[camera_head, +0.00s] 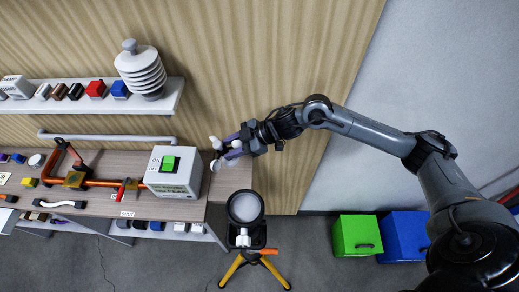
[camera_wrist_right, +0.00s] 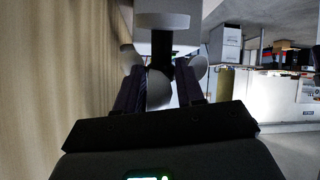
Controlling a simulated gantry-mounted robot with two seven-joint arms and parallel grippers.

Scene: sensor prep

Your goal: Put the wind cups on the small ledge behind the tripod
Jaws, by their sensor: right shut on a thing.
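The wind cups (camera_head: 215,142), pale rounded cups, are held at the tips of my right gripper (camera_head: 232,147). The gripper is shut on them, above the right end of the bench. In the right wrist view the grey cups (camera_wrist_right: 160,88) and a dark stem sit between the two purple-dark fingers (camera_wrist_right: 158,85). The tripod (camera_head: 243,262), with yellow legs and a round grey-topped head, stands on the floor below and in front of the gripper. A small brown ledge (camera_head: 232,180) is behind it, partly covered by the tripod head. My left gripper is not in view.
A white box with a green switch (camera_head: 175,171) stands on the bench just left of the cups. A wall shelf (camera_head: 172,96) carries a white ribbed shield (camera_head: 141,70) and small blocks. Green (camera_head: 357,235) and blue (camera_head: 402,237) bins stand on the floor at right.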

